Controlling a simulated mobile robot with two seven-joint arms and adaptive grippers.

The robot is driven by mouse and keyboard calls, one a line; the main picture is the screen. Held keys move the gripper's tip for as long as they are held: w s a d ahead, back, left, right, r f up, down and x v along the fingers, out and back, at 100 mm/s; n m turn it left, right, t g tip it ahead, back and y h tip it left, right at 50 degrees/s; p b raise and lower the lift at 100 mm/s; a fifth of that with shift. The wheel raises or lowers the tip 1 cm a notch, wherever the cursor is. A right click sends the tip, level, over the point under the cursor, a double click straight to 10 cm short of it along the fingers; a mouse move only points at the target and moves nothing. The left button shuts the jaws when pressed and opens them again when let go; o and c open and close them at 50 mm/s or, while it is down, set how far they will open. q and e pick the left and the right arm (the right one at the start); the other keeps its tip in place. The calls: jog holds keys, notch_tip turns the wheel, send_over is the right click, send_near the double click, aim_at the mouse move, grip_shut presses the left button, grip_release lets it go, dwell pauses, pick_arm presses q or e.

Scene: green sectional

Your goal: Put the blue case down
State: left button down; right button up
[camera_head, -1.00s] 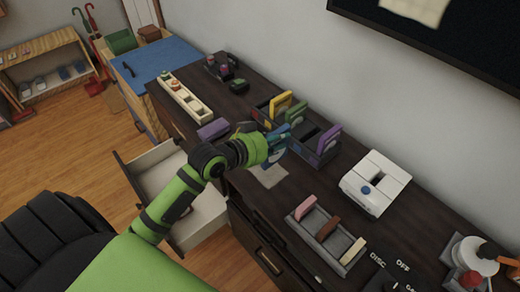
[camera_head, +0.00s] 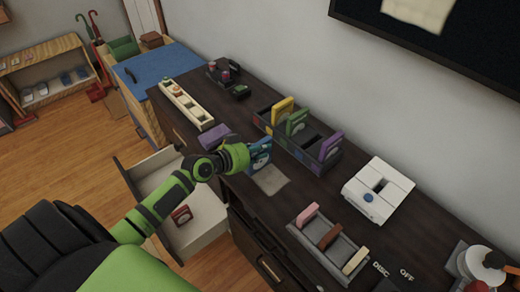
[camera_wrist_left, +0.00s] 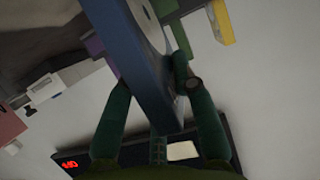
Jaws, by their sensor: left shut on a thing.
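The blue case (camera_head: 259,155) is held upright in my left gripper (camera_head: 246,157), over the dark dresser top in the head view. A grey square mat (camera_head: 270,180) lies on the dresser just in front of the case. I cannot tell whether the case's lower edge touches the surface. My right gripper is not in view.
A dark rack (camera_head: 301,148) with yellow, green and purple cases stands behind. A purple block (camera_head: 215,137) lies left of the gripper. A white device (camera_head: 378,190) and a grey tray (camera_head: 327,240) stand to the right. An open drawer (camera_head: 183,205) juts out below.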

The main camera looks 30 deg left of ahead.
pick_arm(q)
jog(key=shift+f, duration=0.2)
jog(key=c, duration=1)
grip_release()
jog(key=shift+r, duration=0.1)
jog(key=shift+r, duration=0.25)
jog(key=shift+b+v, duration=0.5)
jog(key=shift+v, duration=5.45)
jog(key=shift+f, duration=0.1)
